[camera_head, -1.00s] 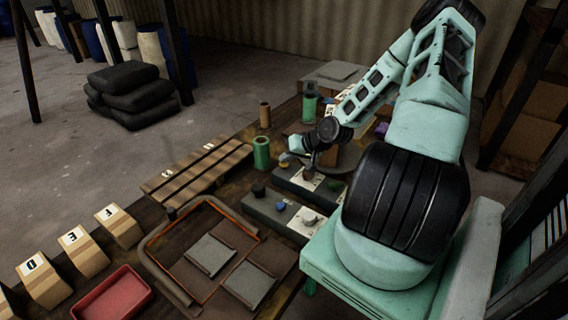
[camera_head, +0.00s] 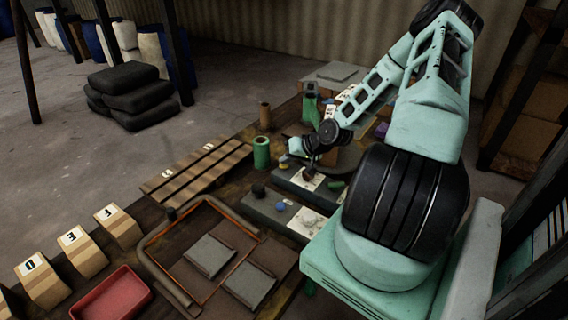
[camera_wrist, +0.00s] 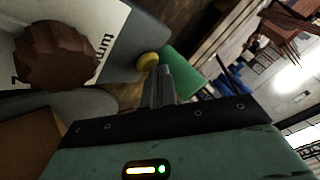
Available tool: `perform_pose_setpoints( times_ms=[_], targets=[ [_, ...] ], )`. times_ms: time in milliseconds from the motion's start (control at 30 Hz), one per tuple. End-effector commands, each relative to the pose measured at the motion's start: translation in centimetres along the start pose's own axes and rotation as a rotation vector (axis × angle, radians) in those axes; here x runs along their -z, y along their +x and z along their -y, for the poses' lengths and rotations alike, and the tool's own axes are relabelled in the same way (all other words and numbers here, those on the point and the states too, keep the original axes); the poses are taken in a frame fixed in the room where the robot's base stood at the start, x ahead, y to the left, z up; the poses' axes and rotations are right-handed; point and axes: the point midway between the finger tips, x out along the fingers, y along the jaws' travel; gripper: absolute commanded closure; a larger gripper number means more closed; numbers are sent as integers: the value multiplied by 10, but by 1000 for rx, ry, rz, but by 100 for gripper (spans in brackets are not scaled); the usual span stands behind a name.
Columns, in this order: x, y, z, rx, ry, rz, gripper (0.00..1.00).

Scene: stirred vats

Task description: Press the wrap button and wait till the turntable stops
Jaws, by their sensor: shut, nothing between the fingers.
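My gripper (camera_wrist: 160,85) is shut and empty. In the wrist view its fingertips are close to a small yellow button (camera_wrist: 148,60); I cannot tell whether they touch. A brown knob (camera_wrist: 55,55) sits on a white label with partly readable print starting "turn". In the head view my gripper (camera_head: 303,158) hangs over the far end of the control boxes, next to the yellow button (camera_head: 284,160). No label there reads "wrap". A dark round disc (camera_head: 350,158), possibly the turntable, is partly hidden behind my arm.
The nearer control box (camera_head: 265,207) carries a blue button (camera_head: 280,206) and other knobs. A green cylinder (camera_head: 261,152) stands left of my gripper. Slatted boards (camera_head: 195,172), a tray with grey pads (camera_head: 165,265) and a red bin (camera_head: 112,293) lie nearer.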

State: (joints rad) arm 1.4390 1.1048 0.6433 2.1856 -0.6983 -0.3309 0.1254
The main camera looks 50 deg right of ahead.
Motion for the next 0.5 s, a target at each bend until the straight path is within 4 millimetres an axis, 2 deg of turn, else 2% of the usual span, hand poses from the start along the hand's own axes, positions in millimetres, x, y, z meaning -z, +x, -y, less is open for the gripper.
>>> perform_pose_setpoints(
  times_ms=[500],
  targets=[
    [10,-15,11,0,1,1,100]
  ],
)
